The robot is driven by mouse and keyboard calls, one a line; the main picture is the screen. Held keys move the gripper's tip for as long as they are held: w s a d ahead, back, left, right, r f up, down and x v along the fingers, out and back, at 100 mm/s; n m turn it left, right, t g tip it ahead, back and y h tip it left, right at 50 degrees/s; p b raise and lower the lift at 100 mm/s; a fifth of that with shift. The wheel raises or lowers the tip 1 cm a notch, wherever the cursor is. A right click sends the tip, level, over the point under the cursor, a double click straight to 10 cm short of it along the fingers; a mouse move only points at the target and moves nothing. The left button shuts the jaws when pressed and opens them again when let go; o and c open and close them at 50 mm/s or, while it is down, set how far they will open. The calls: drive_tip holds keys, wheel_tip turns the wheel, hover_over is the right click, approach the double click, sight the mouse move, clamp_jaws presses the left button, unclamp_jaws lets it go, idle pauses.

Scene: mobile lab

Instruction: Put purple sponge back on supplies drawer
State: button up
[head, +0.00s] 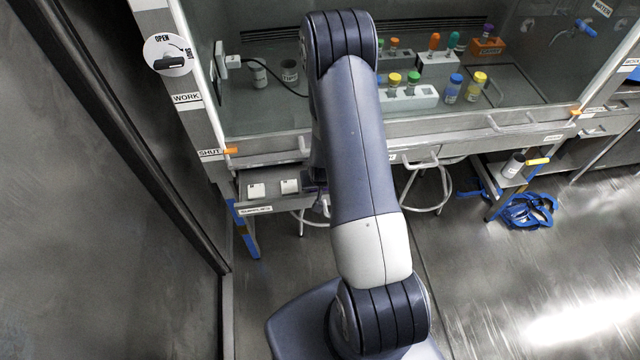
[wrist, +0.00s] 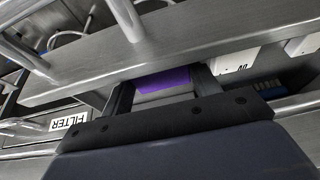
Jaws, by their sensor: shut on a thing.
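The purple sponge (wrist: 163,80) is between the two fingers of my gripper (wrist: 163,88) in the wrist view, and the gripper is shut on it. A grey metal bar crosses just above the sponge and hides part of it. The supplies drawer (head: 256,210) is pulled out at the lower left of the bench in the head view. My gripper (head: 314,184) is mostly hidden by my arm there, close to the drawer's right end. I cannot tell whether the sponge touches the drawer.
Two white items (head: 273,188) lie on the drawer; they also show in the wrist view (wrist: 235,60). Something blue, like bristles (wrist: 268,87), is near them. Above is a glass-fronted hood with vials and bottles (head: 453,88). A FILTER label (wrist: 68,121) is at left.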

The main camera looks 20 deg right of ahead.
drive_tip(key=o, duration=0.9)
drive_tip(key=shift+f, duration=0.1)
drive_tip(key=shift+r, duration=0.4)
drive_tip(key=p+v, duration=0.3)
drive_tip(key=v, duration=0.8)
drive_tip(key=shift+s+r+p, duration=0.2)
drive_tip(key=shift+p, duration=0.1)
